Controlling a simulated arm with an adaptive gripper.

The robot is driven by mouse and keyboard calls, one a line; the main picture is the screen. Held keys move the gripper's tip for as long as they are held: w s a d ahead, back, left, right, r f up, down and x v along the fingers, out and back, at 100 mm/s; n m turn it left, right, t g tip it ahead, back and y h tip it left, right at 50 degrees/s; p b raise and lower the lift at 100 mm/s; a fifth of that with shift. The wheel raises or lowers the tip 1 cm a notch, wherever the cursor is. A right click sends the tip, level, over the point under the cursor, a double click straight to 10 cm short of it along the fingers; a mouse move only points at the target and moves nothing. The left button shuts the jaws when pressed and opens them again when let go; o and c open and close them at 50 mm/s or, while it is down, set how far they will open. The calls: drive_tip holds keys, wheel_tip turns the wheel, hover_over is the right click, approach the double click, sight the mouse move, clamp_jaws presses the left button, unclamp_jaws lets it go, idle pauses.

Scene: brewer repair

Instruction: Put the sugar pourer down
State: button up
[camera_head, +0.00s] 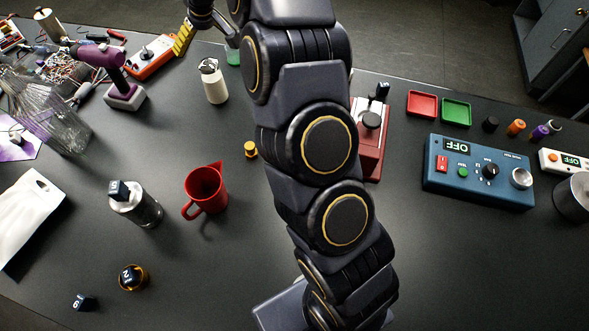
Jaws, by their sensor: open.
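A cream cylinder with a metal cap (214,82), which looks like the sugar pourer, stands upright on the dark table (240,285) at the upper middle left. My gripper (208,45) is at the top of the view, just beyond the pourer's cap in the picture. Its fingers are spread apart, with a yellow tip on the left one. No contact with the pourer shows, though the exact gap is hard to judge. My arm covers the middle of the table.
A red jug (205,190) and a small yellow piece (250,149) are nearest. A red device (369,150) is partly behind my arm; a blue control box (478,172) is right.

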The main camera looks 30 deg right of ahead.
drive_tip(key=s+a+r+g, duration=0.15)
drive_tip(key=s+r, duration=0.25)
drive_tip(key=s, duration=0.5)
drive_tip(key=s+a+r+g, duration=0.15)
drive_tip(key=s+r, duration=0.25)
drive_tip(key=s, duration=0.5)
drive_tip(key=s+d+m+g+h, duration=0.1)
drive_tip(key=s+m+g, duration=0.1)
drive_tip(key=s, duration=2.3)
drive_tip(key=shift+s+d+f+g, duration=0.2)
drive_tip(key=shift+s+f+g, duration=0.1)
drive_tip(key=shift+f, duration=0.1)
